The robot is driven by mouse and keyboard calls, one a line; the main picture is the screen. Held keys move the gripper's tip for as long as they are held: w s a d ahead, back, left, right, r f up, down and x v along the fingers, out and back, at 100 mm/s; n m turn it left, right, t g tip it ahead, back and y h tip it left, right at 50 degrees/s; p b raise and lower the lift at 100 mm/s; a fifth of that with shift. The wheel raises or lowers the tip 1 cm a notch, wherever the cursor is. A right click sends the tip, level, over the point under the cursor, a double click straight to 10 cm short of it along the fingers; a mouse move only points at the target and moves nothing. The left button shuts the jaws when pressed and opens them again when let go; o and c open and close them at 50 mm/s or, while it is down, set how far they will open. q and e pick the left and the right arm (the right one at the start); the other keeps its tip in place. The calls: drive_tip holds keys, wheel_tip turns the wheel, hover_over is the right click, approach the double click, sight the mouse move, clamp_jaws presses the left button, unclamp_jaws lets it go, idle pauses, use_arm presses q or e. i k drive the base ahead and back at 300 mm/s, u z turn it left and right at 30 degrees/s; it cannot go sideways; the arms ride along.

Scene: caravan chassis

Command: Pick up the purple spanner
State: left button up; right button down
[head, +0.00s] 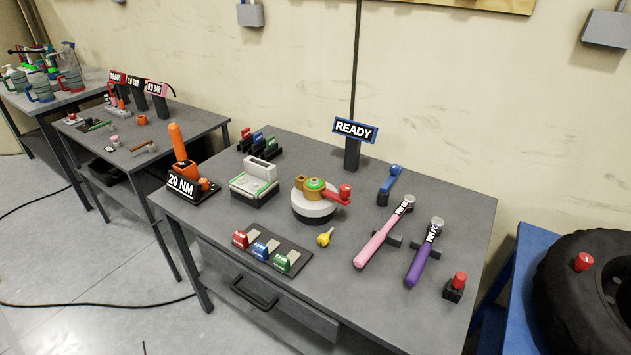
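The purple spanner (418,264) lies at the right of the grey table in the head view. Its purple handle points toward the front edge, and its pale labelled head points to the back. It appears to rest on a small dark holder. A pink spanner (374,245) lies just left of it, roughly parallel, on a similar holder. Neither of my grippers shows in the head view.
A red-topped black block (455,287) stands right of the purple spanner. A blue-handled tool (389,184) stands behind the spanners, and a yellow key-like piece (325,237) lies left. The grey table (360,310) has bare room in front. A tyre (590,285) is at far right.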

sight(436, 225)
drive_tip(key=u, duration=0.95)
drive_tip(key=k, duration=1.2)
drive_tip(key=z, duration=1.95)
drive_tip(key=i, duration=0.5)
drive_tip(key=z, duration=0.1)
